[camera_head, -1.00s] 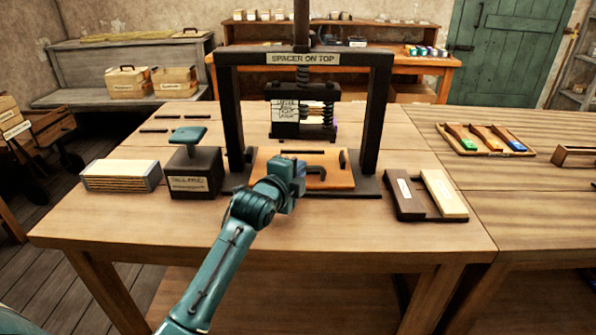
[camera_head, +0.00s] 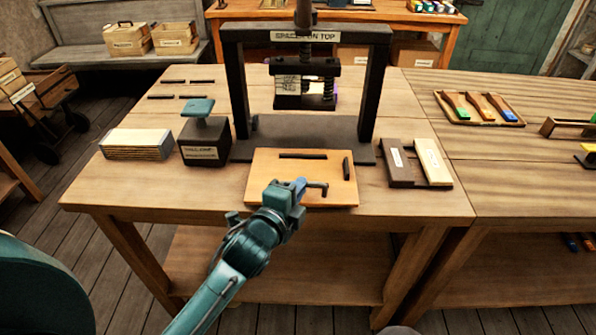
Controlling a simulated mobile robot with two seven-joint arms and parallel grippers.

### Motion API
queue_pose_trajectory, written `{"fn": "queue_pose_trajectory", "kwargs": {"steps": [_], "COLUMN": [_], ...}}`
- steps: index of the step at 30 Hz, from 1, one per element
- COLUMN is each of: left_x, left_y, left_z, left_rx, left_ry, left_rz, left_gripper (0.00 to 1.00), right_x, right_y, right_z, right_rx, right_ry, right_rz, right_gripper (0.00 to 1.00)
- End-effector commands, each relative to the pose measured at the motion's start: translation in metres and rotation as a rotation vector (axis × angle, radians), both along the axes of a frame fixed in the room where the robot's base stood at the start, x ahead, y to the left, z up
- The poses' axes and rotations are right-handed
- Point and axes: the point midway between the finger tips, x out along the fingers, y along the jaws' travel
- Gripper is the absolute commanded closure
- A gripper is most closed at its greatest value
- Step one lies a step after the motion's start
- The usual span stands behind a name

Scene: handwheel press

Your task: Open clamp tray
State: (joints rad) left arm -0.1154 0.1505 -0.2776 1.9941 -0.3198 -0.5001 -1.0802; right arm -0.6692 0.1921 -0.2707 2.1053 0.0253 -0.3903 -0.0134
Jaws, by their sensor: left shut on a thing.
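The clamp tray (camera_head: 270,181) is a flat orange-brown board with dark bars on it. It lies in front of the press's dark base plate (camera_head: 290,133), out from under the press, close to the table's front edge. My left gripper (camera_head: 303,187) is over the tray's front middle, shut on its dark handle (camera_head: 318,187). The arm and gripper hide part of the tray's front and much of the grip. The handwheel press (camera_head: 375,95) stands upright behind, labelled "SPACER ON TOP". My right gripper is not in view.
A dark block with a teal-topped post (camera_head: 203,150) and a pale stack (camera_head: 137,144) stand left of the tray. A dark and a cream block (camera_head: 434,162) lie to the right. A tray of coloured-tipped tools (camera_head: 478,107) lies on the right table.

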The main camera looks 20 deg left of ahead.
Motion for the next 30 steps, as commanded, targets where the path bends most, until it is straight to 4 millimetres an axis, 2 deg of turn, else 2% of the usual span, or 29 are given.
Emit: {"fn": "queue_pose_trajectory", "kwargs": {"steps": [11,12,19,26,30], "left_x": [-0.002,-0.002,-0.002,-0.002,-0.012], "left_y": [0.0,0.0,0.0,0.0,0.001], "left_z": [0.0,0.001,0.0,0.0,0.001], "left_rx": [0.0,0.0,0.0,0.0,0.002], "left_ry": [-0.002,-0.002,-0.001,-0.001,0.001], "left_rz": [0.001,0.001,0.001,0.001,0.001], "left_gripper": [1.0,0.86,0.67,0.67,0.67], "right_x": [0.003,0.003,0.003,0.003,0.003], "right_y": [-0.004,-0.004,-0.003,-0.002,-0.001], "right_z": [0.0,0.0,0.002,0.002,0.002], "right_rx": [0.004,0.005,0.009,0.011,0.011], "right_ry": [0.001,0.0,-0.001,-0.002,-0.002], "right_rz": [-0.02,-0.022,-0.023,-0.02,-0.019], "right_gripper": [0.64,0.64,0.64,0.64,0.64]}}
